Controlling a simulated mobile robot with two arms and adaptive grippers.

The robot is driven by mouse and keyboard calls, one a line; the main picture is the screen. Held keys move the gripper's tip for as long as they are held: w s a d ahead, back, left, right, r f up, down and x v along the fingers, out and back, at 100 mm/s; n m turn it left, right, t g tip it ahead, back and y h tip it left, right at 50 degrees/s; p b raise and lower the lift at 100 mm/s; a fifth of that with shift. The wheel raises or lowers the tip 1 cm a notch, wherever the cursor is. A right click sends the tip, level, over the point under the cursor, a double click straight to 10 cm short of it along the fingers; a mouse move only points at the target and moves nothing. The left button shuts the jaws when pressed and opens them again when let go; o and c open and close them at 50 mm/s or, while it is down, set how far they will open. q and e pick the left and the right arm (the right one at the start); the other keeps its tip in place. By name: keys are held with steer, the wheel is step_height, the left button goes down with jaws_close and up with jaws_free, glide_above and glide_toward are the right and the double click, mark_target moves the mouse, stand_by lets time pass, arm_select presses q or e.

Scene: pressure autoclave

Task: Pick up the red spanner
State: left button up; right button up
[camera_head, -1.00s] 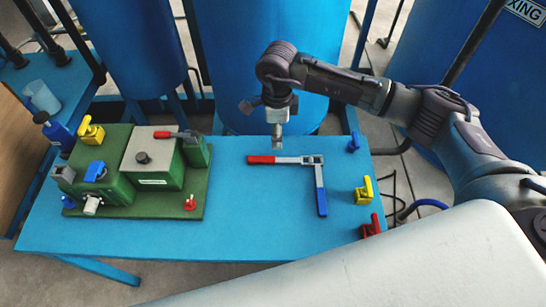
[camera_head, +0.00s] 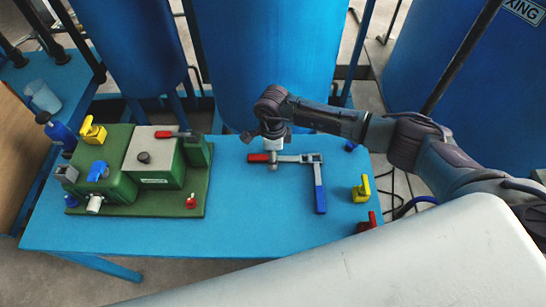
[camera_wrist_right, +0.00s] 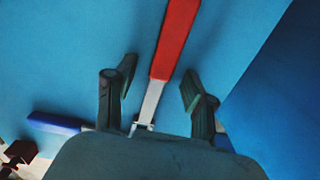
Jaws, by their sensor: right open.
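The red spanner (camera_head: 257,158) lies on the blue table, its red handle to the left and its grey metal shaft to the right. In the right wrist view its handle (camera_wrist_right: 176,38) and part of its shaft show between my fingers. My right gripper (camera_head: 273,160) is open, pointing down over the spanner near where handle meets shaft. In the wrist view its two fingers (camera_wrist_right: 158,76) stand one on each side, with gaps to the spanner. Whether the fingertips reach the table is unclear. My left gripper is not in view.
A blue-handled spanner (camera_head: 320,200) lies at a right angle to the red one, their metal ends meeting. A green machine (camera_head: 118,183) stands on the left of the blue table (camera_head: 245,225). Yellow (camera_head: 361,190) and red (camera_head: 367,223) valve handles are at the right edge. Large blue tanks stand behind.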

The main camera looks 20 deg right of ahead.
steer(key=shift+c, duration=0.2)
jaws_close()
steer(key=shift+r, duration=0.1)
